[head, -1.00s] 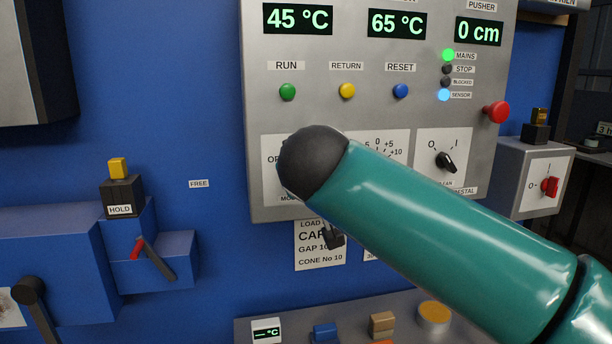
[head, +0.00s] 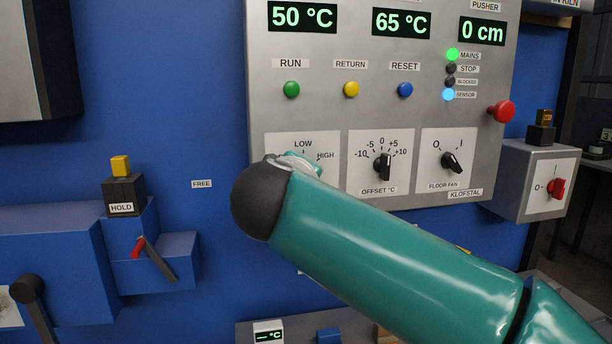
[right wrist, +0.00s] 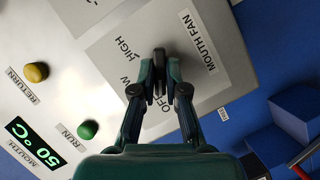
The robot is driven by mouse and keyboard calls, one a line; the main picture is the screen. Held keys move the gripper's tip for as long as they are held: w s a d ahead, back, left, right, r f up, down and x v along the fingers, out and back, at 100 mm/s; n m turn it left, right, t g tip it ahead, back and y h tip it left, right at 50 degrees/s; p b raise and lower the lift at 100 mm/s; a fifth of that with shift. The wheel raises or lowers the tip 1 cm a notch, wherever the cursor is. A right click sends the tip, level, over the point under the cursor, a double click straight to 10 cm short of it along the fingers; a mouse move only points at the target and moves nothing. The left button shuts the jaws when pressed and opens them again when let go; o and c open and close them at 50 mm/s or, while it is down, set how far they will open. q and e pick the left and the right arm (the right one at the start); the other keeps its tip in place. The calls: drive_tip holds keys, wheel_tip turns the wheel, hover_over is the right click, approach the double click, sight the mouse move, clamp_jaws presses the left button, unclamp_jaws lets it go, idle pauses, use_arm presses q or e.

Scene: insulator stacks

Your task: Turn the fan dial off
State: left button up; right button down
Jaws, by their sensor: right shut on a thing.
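The mouth fan dial (right wrist: 159,72) is a small black knob on a white plate marked OFF, LOW and HIGH in the right wrist view. My right gripper (right wrist: 160,76) is shut on this knob, one finger on each side. The fingers hide much of the knob, so I cannot tell its exact setting. In the head view my teal right arm covers the dial and the lower part of its plate (head: 275,143); LOW and HIGH show above it. The floor fan dial (head: 452,163) is a separate black knob, its pointer slanting up-left towards O. My left gripper is out of view.
The offset dial (head: 383,165) sits between the two fan dials. Green (head: 291,89), yellow (head: 351,89) and blue (head: 405,89) buttons are above. A red knob (head: 502,111) sticks out at the panel's right edge. A blue machine with a red-tipped lever (head: 138,247) stands left.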

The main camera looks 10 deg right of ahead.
drive_tip(key=shift+w+d+f, duration=0.1)
drive_tip(key=shift+d+f, duration=0.05)
drive_tip(key=shift+f, duration=0.15)
drive_tip(key=c, duration=1.3)
unclamp_jaws()
drive_tip(key=shift+o, duration=0.5)
drive_tip(key=shift+w, duration=0.15)
drive_tip(key=shift+r, duration=0.1)
drive_tip(key=v, duration=1.2)
